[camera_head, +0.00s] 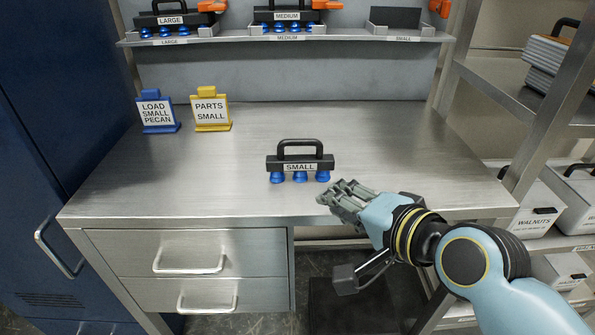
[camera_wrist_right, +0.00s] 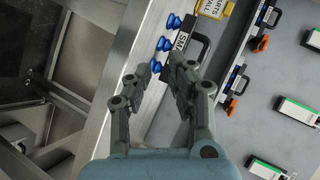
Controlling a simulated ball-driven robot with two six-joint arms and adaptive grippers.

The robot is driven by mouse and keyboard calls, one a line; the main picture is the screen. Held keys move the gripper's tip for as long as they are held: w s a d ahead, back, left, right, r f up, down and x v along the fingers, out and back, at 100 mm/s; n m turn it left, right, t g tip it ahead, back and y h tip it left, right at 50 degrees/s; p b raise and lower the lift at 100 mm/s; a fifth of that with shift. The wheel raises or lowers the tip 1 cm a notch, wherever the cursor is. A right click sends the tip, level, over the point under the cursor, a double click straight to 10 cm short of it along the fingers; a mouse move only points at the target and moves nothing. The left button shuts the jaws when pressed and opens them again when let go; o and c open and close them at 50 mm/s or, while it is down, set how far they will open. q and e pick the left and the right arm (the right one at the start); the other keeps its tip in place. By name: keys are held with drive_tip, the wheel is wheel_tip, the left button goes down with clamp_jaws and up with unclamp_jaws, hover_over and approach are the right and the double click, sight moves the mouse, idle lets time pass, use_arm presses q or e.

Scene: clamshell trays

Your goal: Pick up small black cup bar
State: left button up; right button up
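The small black cup bar (camera_head: 300,162) stands upright on the steel bench near its front edge. It has a black loop handle on top, a white SMALL label on its front and three blue cups below. My right gripper (camera_head: 338,194) is just right of the bar and nearer the front edge, apart from it. In the right wrist view the gripper (camera_wrist_right: 160,68) has its fingers spread with nothing held. There the bar (camera_wrist_right: 182,40) lies beyond the fingertips, partly hidden by one finger. My left gripper is not in view.
A blue LOAD SMALL PECAN sign (camera_head: 158,113) and a yellow PARTS SMALL sign (camera_head: 211,110) stand at the back left. A shelf (camera_head: 225,41) above holds the LARGE bar (camera_head: 172,19) and MEDIUM bar (camera_head: 287,15). The bench left of the bar is clear.

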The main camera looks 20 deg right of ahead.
sight(304, 144)
drive_tip(key=w+r+m+t, duration=0.1)
drive_tip(key=w+r+m, duration=0.1)
drive_tip(key=w+r+m+t, duration=0.2)
drive_tip(key=shift+a+r+m+h, duration=0.15)
drive_tip(key=shift+m+h, duration=0.15)
drive_tip(key=shift+m, duration=0.1)
drive_tip(key=x, duration=0.4)
drive_tip(key=shift+w, duration=0.55)
drive_tip(key=x, duration=0.5)
drive_tip(key=shift+w+d, duration=0.15)
drive_tip(key=shift+d, duration=0.1)
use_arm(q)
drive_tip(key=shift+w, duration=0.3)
use_arm(e)
drive_tip(key=shift+c, duration=0.4)
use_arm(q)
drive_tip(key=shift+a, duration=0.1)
use_arm(e)
clamp_jaws()
